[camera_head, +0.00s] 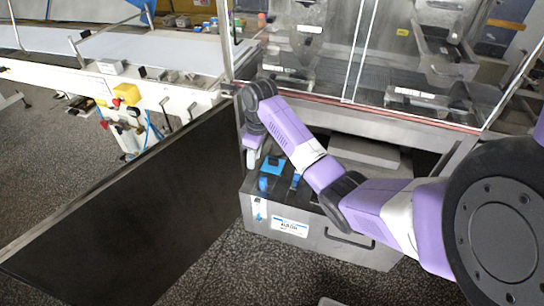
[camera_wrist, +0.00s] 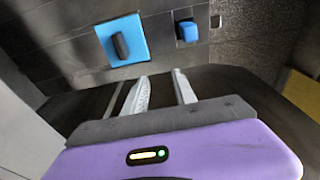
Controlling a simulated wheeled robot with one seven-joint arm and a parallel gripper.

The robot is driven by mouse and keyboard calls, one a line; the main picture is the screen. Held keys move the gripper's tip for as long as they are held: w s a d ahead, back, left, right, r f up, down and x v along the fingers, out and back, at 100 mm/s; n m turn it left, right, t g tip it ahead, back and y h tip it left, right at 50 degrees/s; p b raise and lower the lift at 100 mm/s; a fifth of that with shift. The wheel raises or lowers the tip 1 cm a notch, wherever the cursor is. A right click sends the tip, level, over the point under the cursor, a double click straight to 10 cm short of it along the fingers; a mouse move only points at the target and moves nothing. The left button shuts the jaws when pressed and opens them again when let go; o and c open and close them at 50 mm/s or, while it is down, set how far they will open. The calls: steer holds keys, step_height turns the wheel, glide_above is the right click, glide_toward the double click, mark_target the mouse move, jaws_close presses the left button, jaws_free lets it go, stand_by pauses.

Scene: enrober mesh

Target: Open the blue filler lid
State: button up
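The blue filler lid (camera_head: 272,166) is a flat blue square on top of the grey metal box (camera_head: 325,246). In the wrist view the lid (camera_wrist: 136,29) carries a dark raised handle (camera_wrist: 120,45) and appears to lie flat. My gripper (camera_head: 251,160) is over the left end of the box, just left of the lid in the head view. In the wrist view my gripper (camera_wrist: 160,82) has its two pale fingers apart with nothing between them. The fingertips are below the lid in the picture and do not visibly touch it.
A small blue block (camera_wrist: 187,31) is beside the lid; other blue fittings (camera_head: 263,184) are near the box's front edge. A large dark panel (camera_head: 130,215) stands left of the box. A clear-windowed machine (camera_head: 400,60) is behind it. Speckled floor (camera_head: 215,270) is open in front.

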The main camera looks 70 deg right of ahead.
mark_target(272, 159)
steer(key=shift+g, duration=0.7)
steer(key=s+d+r, duration=0.2)
steer(key=d, duration=0.1)
steer(key=s+d+r, duration=0.1)
steer(key=s+d, duration=0.1)
steer(key=shift+d+r, duration=0.1)
steer(key=shift+r, duration=0.3)
steer(key=shift+s+d+f, duration=0.1)
steer(key=shift+f, duration=3.65)
jaws_close()
